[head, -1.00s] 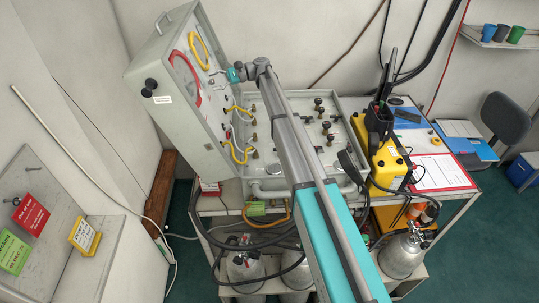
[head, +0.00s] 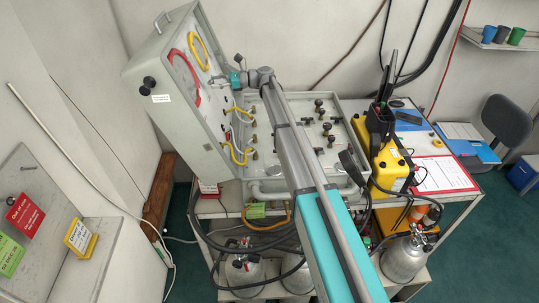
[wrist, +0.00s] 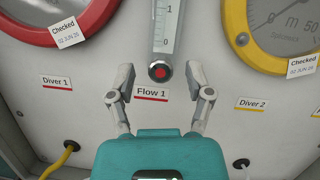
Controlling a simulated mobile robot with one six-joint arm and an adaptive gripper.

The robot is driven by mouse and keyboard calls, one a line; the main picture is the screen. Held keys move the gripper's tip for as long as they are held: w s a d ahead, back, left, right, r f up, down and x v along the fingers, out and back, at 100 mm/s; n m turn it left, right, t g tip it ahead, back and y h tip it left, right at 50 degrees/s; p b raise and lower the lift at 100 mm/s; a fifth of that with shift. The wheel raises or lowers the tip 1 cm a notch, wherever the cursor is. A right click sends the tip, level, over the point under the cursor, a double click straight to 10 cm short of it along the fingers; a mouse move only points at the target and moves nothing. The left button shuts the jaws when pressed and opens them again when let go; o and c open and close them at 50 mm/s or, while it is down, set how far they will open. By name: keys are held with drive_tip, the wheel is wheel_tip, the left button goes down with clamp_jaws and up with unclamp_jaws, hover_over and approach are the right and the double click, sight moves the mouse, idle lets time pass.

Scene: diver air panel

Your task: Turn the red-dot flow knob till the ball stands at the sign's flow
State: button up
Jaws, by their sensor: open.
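The red-dot flow knob (wrist: 159,71) shows in the wrist view as a dark round knob with a red centre, just below the flow tube (wrist: 164,28). The tube's scale shows 0 and 1 marks; no ball shows in the visible part. A "Flow 1" label (wrist: 151,93) is under the knob. My gripper (wrist: 159,76) is open, one finger on each side of the knob, with gaps on both sides. In the head view my gripper (head: 222,79) is at the open lid panel (head: 150,112), and the knob is too small to make out.
A red-rimmed gauge (wrist: 40,20) and a yellow-rimmed gauge (wrist: 277,30) flank the tube. "Diver 1" (wrist: 64,82) and "Diver 2" (wrist: 251,104) labels sit lower. A yellow sign (head: 80,236) stands at the left; its writing is unreadable. Yellow hoses (head: 238,152) hang near the panel.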

drive_tip(key=w+d, duration=0.1)
drive_tip(key=d, duration=1.2)
drive_tip(key=s+d+f+n+h+b, duration=0.2)
drive_tip(key=s+f+n+h, duration=0.2)
drive_tip(key=s+f, duration=0.5)
drive_tip(key=s+d+f+n+h+b, duration=0.2)
drive_tip(key=s+d+f+n+h, duration=0.1)
drive_tip(key=s+f, duration=0.6)
drive_tip(key=shift+s+d+n+t+h, duration=0.4)
drive_tip(key=shift+s+h, duration=0.9)
drive_tip(key=shift+s, duration=0.65)
drive_tip(key=shift+a+f, duration=0.1)
